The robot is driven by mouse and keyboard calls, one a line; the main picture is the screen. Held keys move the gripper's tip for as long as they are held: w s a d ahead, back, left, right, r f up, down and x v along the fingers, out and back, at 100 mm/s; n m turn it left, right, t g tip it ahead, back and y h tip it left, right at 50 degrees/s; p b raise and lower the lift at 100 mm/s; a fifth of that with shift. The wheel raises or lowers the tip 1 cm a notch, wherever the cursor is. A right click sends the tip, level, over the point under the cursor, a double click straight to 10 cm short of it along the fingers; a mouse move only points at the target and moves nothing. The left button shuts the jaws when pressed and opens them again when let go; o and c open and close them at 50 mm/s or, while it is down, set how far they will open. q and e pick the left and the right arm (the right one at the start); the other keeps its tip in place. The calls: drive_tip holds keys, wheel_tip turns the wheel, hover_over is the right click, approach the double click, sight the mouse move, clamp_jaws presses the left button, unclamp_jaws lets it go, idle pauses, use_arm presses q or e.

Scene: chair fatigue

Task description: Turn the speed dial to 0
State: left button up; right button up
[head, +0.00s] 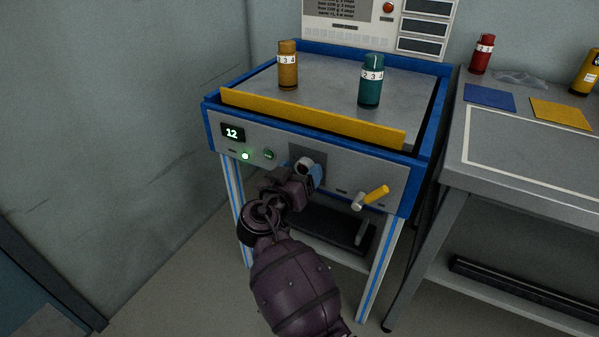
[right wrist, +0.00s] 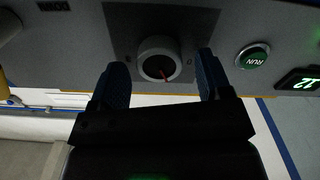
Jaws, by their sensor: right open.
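The speed dial (head: 303,162) is a round grey knob on a dark plate on the machine's front panel. In the right wrist view the dial (right wrist: 158,58) shows a dark face with a reddish pointer mark; the scale around it is too dim to read. My right gripper (head: 309,174) is at the panel, open. In the right wrist view its two blue fingers stand on either side of the dial with gaps showing, so they appear not to touch it. The display (head: 232,132) reads 12. My left gripper is not in view.
A green-lit button (head: 245,156) and a green RUN button (right wrist: 253,56) sit beside the dial. A yellow-handled lever (head: 372,197) sticks out at the right. An orange bottle (head: 288,66) and a teal bottle (head: 371,82) stand on the machine top behind a yellow bar (head: 310,119).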

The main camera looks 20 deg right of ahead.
drive_tip(key=c, duration=0.9)
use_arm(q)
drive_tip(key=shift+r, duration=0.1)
